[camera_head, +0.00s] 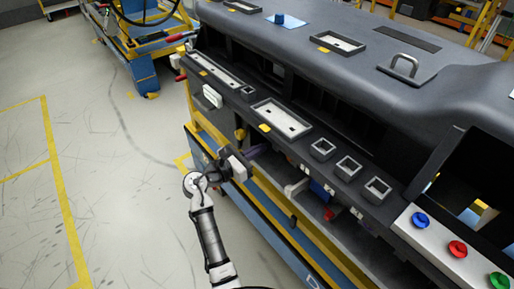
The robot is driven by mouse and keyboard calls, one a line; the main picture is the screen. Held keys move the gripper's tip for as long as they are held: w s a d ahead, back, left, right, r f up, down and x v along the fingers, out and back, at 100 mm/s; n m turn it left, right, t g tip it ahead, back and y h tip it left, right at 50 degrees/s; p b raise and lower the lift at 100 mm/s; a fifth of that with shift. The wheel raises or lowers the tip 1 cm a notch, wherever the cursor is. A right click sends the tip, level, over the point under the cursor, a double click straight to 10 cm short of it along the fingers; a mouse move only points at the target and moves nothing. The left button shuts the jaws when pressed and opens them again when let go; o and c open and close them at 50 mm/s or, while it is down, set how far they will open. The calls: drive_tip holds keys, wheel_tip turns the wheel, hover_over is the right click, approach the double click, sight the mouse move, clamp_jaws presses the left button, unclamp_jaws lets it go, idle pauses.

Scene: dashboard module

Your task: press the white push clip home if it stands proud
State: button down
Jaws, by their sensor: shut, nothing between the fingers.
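My white and dark arm reaches up from the bottom, and my gripper (251,154) is at the front side of the dark dashboard module (345,95). It is shut and looks empty; its fingertips are small and partly lost against the dark front. A white block (212,96) stands out from the module's front, up and left of my gripper. Another whitish piece (296,187) juts out from the front, to the right and below my gripper. I cannot tell which of these, if either, is the white push clip, or how far a clip stands proud.
The module sits on a yellow and blue stand (290,225). Blue, red and green knobs sit on a light panel (440,240) at the right. Pale-rimmed recesses (281,117) line the module's ledge. A blue and yellow cart (140,50) stands at upper left. The left floor is clear.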

drive_tip(key=b+v, duration=0.2)
drive_tip(key=v, duration=0.8)
drive_tip(key=shift+s+a, duration=0.15)
drive_tip(key=shift+a, duration=0.15)
